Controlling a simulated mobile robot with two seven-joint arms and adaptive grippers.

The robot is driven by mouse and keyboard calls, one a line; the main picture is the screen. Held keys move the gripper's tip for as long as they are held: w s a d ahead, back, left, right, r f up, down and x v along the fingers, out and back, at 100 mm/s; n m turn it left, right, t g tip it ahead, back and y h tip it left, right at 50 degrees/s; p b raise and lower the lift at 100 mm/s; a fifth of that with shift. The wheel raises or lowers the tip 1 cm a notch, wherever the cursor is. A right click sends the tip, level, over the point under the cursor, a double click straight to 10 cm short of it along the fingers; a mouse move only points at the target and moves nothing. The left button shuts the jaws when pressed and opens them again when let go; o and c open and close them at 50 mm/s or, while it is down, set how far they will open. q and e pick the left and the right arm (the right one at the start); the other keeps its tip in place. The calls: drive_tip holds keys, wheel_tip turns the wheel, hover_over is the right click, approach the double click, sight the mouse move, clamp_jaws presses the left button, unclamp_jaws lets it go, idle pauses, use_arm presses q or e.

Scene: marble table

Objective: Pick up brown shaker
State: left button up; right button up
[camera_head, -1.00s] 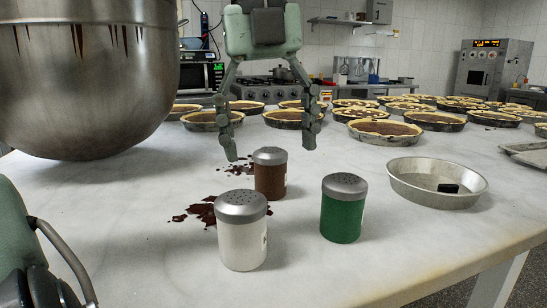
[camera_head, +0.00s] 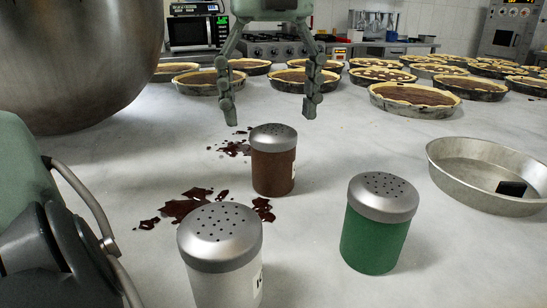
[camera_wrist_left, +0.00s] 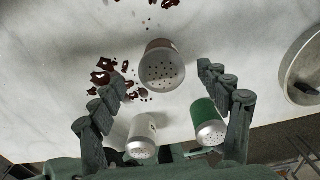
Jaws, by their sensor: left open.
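The brown shaker (camera_head: 273,172), with a grey perforated lid, stands upright on the marble table behind two other shakers. My left gripper (camera_head: 268,112) is open and empty, its fingers pointing down on either side of the space above and behind the shaker's lid in the head view. In the left wrist view, the brown shaker (camera_wrist_left: 163,67) shows between the spread fingertips (camera_wrist_left: 163,78), touching neither as far as I can see. My right gripper is not in view.
A white shaker (camera_head: 225,284) and a green shaker (camera_head: 372,240) stand in front. A metal pan (camera_head: 450,178) with a small black object (camera_head: 511,189) is at right. A big steel bowl (camera_head: 75,70) is at left. Dark spills (camera_head: 185,208) mark the marble; several pies (camera_head: 415,98) stand behind.

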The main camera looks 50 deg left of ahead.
sight(273, 128)
use_arm(q)
drive_tip(key=f, duration=0.3)
drive_tip(key=shift+s+d+f, duration=0.1)
drive_tip(key=shift+d+f, duration=0.15)
drive_tip(key=shift+f, duration=0.4)
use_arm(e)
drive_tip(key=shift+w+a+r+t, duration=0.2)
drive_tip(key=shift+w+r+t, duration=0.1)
use_arm(q)
drive_tip(key=shift+c, duration=0.4)
drive_tip(key=c, duration=1.3)
drive_tip(key=shift+o, duration=0.2)
drive_tip(key=shift+r, duration=0.2)
